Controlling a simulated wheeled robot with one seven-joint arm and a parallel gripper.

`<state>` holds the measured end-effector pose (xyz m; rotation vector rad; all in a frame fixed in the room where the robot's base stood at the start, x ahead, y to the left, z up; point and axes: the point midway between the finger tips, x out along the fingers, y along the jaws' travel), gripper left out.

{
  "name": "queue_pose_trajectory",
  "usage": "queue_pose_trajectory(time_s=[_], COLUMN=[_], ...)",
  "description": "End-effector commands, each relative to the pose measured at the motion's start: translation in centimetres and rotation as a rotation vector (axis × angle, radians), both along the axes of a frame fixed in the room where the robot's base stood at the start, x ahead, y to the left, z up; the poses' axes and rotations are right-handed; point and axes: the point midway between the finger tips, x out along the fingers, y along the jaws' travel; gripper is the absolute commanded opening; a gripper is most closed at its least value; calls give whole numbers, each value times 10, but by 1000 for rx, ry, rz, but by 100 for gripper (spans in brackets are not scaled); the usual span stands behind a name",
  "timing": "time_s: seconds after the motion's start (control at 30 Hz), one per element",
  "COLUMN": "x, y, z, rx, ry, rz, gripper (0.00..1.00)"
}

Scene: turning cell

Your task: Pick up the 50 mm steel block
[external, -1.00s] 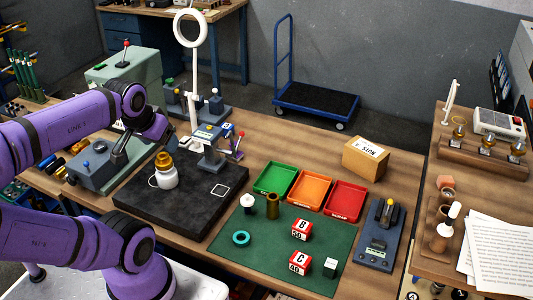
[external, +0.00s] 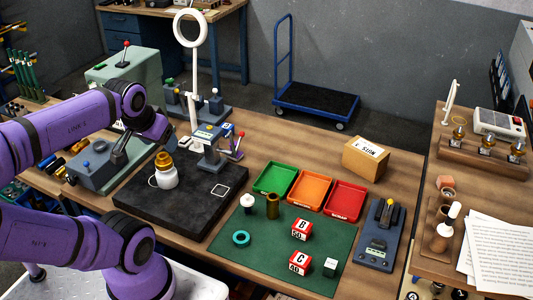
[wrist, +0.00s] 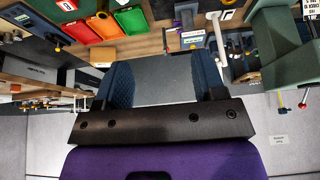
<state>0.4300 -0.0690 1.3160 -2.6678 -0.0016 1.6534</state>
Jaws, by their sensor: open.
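On the green mat (external: 270,262) in the external view stand two red blocks with white labels. One, marked B with a number that looks like 50 (external: 301,230), is farther back; the other, marked C and apparently 40 (external: 299,264), is nearer. A small grey block with a pale top (external: 330,267) stands right of the C block. I cannot tell which is steel. My gripper, seen in the wrist view (wrist: 163,80), is open with nothing between its fingers. It is over the left of the bench, well away from these blocks. None shows clearly in the wrist view.
Green (external: 275,179), orange (external: 310,190) and red (external: 345,201) trays line the mat's back. A brass cylinder (external: 272,206), white-topped piece (external: 248,203) and teal ring (external: 241,238) share the mat. A dark plate (external: 150,215) carries a white bottle (external: 166,175) and a tall ring-topped stand (external: 193,70).

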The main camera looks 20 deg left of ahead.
Motion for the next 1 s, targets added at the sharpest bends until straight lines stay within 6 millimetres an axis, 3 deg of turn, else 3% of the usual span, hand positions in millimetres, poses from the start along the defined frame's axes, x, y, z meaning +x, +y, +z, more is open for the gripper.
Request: queue_pose_trajectory(time_s=[0.23,0.47,0.7,1.0], x=[19,67,110,140], y=[-12,-55,-118,-215], z=[-1,-11,-35,-83], rx=[-52,-168,-235,-231], ry=[35,146,274,417], rz=[-26,-66,-79,-64], gripper=[64,64,64,64])
